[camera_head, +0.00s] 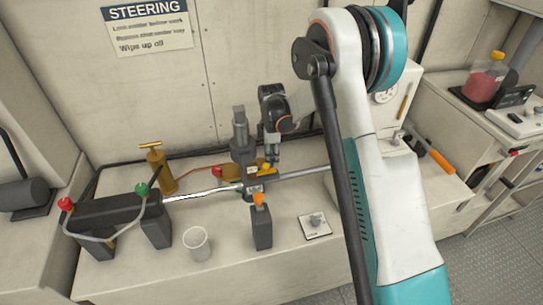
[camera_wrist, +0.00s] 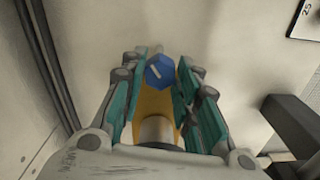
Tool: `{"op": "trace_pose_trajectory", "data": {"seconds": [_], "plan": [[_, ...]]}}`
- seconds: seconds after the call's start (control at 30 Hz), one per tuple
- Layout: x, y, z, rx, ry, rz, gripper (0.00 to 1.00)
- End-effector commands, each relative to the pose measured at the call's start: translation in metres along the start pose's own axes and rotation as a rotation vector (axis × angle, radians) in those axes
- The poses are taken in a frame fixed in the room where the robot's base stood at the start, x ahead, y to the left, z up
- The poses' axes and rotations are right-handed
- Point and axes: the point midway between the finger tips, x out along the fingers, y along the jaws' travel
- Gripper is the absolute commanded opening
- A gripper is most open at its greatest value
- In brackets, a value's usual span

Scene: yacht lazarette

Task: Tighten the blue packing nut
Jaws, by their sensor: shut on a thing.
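The blue packing nut (camera_wrist: 160,70) shows in the wrist view as a blue hexagonal piece with a short pale mark. It lies between the fingertips of my gripper (camera_wrist: 163,64), whose teal fingers flank it closely on both sides, shut on it. A yellow body (camera_wrist: 155,102) and a round grey metal piece (camera_wrist: 157,130) lie between the fingers, below the nut in the picture. In the head view my gripper (camera_head: 271,164) is at the middle of the bench, over the steel rod assembly; the nut is mostly hidden there.
A steel rod (camera_head: 210,192) runs across the bench. A dark cylinder block (camera_head: 112,208) with red and green knobs is at left, near a brass fitting (camera_head: 160,168). A white cup (camera_head: 197,244) and an orange-topped dark post (camera_head: 261,228) stand in front. An orange-handled tool (camera_head: 441,161) lies right.

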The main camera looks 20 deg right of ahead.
Motion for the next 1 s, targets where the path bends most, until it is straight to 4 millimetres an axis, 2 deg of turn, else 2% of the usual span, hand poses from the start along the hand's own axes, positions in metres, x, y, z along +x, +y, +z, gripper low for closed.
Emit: {"op": "trace_pose_trajectory", "data": {"seconds": [1.0], "plan": [[0.0, 0.0003, -0.0001, 0.947, 0.0, 0.001, 0.05]]}}
